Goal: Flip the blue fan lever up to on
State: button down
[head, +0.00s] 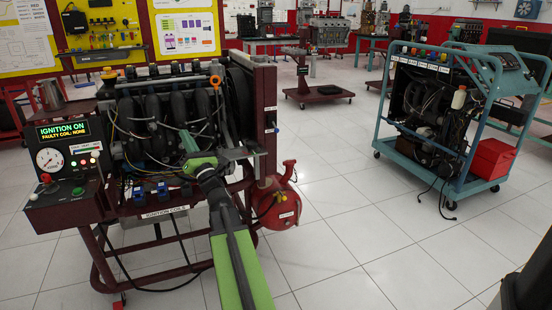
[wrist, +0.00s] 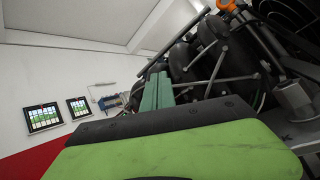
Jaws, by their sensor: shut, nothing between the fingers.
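My gripper (head: 188,141) is shut and empty, in front of the dark red engine trainer (head: 265,95) and its black hoses. In the wrist view its green fingers (wrist: 156,91) lie together, pointing towards the engine side. I cannot make out the blue fan lever for certain. A small bluish switch-like part (head: 271,119) shows between white labels on the trainer's right post, to the right of my gripper and apart from it. Its position is too small to read.
A control box (head: 67,160) with a gauge and a lit "IGNITION ON" display stands at the left. Blue coil parts (head: 162,188) sit low on the trainer. A red tank (head: 278,205) is at its lower right. Tiled floor is clear towards the teal cart (head: 470,150).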

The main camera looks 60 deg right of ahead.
aim_at(246, 155)
jog(key=s+d+f+h+b, duration=0.1)
jog(key=s+d+f+b, duration=0.1)
jog(key=s+d, duration=0.2)
jog(key=s+d+f+n+h+b, duration=0.1)
jog(key=s+d+f+b, duration=0.2)
jog(key=s+d, duration=0.2)
jog(key=s+d+f+h+b, duration=0.1)
jog(key=s+d+f+b, duration=0.2)
jog(key=s+d, duration=0.1)
jog(key=shift+s+d+f, duration=0.25)
jog(key=shift+s, duration=0.25)
jog(key=s+d+f+g+h+b, duration=0.1)
jog(key=s+d+f+h+b, duration=0.2)
jog(key=s+d, duration=0.4)
jog(key=s+b, duration=0.1)
jog(key=s, duration=0.3)
jog(key=shift+s+d+f+h, duration=0.15)
jog(key=shift+d+f+h, duration=0.15)
jog(key=shift+d+h, duration=0.1)
